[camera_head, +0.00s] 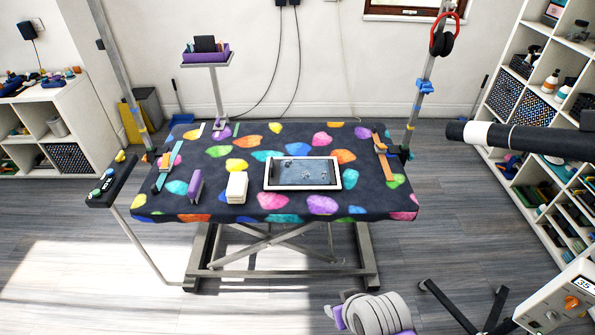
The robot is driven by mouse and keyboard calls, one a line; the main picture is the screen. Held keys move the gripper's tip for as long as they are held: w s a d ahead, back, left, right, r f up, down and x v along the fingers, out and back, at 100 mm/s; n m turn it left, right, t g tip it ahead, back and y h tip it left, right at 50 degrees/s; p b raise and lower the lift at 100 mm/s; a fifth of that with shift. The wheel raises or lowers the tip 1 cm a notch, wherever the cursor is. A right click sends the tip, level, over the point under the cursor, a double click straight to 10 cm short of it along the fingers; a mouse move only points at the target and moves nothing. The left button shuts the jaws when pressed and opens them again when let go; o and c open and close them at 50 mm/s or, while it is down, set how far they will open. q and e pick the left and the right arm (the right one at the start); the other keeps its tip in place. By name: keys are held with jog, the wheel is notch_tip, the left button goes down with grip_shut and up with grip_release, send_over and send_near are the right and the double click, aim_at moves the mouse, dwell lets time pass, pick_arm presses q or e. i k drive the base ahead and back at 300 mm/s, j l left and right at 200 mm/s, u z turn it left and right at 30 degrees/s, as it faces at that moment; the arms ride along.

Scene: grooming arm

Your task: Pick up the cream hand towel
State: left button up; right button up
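A small cream folded stack, which looks like the cream hand towel (237,187), lies near the front edge of the patterned grooming table (300,207), left of its middle. Its top and front face show, and nothing covers it. A purple block-like item (195,187) stands just to its left, with a small gap. A white-framed tablet (302,173) lies flat to its right, also a little apart. Neither of my grippers shows in the head view.
Straps lie at the table's left (168,165) and right (383,158) ends. Metal posts rise at the back corners, and a purple caddy (206,52) stands behind. A black-and-white tube (520,138) reaches in from the right. A grey hose (377,314) lies in front.

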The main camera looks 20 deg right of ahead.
aim_at(238, 182)
jog(key=i+l+u, duration=0.2)
jog(key=i, duration=0.25)
jog(key=i+u, duration=0.25)
jog(key=i, duration=0.2)
jog(key=i+l+u, duration=0.2)
jog(key=i+l, duration=0.15)
jog(key=i, duration=0.1)
